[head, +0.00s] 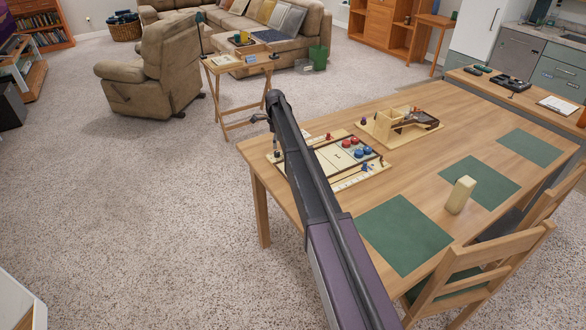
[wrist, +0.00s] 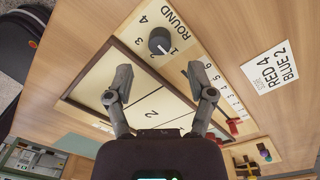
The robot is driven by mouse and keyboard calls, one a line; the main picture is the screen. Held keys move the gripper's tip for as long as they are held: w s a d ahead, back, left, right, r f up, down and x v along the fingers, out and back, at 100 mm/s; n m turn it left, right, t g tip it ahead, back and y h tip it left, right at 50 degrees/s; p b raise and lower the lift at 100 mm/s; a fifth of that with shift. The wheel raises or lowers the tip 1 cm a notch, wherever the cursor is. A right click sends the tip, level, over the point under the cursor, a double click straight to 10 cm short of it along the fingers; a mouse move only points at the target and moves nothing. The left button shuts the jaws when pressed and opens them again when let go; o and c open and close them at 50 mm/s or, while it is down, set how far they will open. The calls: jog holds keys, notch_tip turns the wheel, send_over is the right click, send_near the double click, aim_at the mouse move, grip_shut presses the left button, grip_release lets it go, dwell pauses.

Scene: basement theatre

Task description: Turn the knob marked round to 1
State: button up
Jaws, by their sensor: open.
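The knob (wrist: 159,41) marked ROUND is dark and round with a pale pointer line, on the wooden border of a game board (wrist: 150,100). Printed numbers stand around it; the pointer appears to face the lower right in the wrist view, but the exact number is hard to read. My gripper (wrist: 159,70) is open, with its two fingers apart and the knob ahead of the gap between them, not touched. In the head view the game board (head: 331,160) lies on the table's near left end; my arm covers part of it and I cannot make out the knob there.
Red and blue pieces (head: 358,152) sit on the board. A wooden box toy (head: 388,124), green placemats (head: 405,232) and a pale block (head: 460,195) stand on the table (head: 330,118). A card (wrist: 279,65) reads RED 4, BLUE 2. A chair (head: 485,265) stands close at right.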

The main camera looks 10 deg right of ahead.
jog(key=shift+r+p, duration=4.35)
jog(key=shift+r, duration=0.3)
jog(key=s+f+n+b, duration=0.1)
jog(key=s+n, duration=1.3)
jog(key=s, duration=1.6)
jog(key=shift+f+n, duration=0.2)
jog(key=shift+n, duration=0.1)
jog(key=s+n, duration=0.7)
jog(key=s, duration=0.8)
jog(key=shift+s+n, duration=0.3)
jog(key=shift+s, duration=0.05)
jog(key=shift+c, duration=0.2)
